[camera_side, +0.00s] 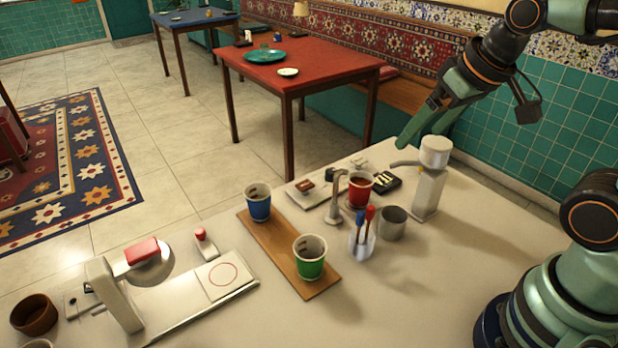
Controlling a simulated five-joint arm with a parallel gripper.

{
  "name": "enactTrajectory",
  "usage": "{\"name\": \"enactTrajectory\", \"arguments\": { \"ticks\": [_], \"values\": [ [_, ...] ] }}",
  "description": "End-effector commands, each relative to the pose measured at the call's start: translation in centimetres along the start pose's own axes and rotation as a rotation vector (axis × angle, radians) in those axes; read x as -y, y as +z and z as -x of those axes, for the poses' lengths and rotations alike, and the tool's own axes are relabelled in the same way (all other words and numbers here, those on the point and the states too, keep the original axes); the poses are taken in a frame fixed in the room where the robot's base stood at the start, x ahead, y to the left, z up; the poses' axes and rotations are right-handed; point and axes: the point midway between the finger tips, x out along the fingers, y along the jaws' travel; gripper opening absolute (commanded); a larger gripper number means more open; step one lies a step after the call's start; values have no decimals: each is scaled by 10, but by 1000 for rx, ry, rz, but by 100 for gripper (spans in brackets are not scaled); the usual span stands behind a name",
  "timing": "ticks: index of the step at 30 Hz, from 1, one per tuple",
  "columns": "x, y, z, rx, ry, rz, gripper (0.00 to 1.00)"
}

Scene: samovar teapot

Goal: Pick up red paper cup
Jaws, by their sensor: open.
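The red paper cup (360,190) stands upright on the light counter (400,290), right beside a grey metal post (338,197). Its inside looks dark red-brown. My gripper (418,118) is at the upper right, above and to the right of the cup. It is open with nothing between its fingers, and apart from the cup. A clear holder with a red and a blue stirrer (362,240) stands in front of the cup and overlaps its lower part in this view.
A blue cup (258,203) and a green cup (310,258) stand on a wooden board (268,235). A grey metal cup (392,224) and a white dispenser (429,185) are close to the red cup's right. A white press-like device (115,295) is at left. The front right counter is clear.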

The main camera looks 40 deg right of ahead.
Motion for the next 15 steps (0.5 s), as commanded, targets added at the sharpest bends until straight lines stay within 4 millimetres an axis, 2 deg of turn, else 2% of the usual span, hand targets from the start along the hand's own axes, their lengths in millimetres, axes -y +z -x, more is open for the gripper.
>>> {"name": "enactTrajectory", "arguments": {
  "ticks": [8,15],
  "values": [
    [0,-37,-27,140,42,-427,100],
    [-2,-67,-71,252,138,-852,100]
  ]
}}
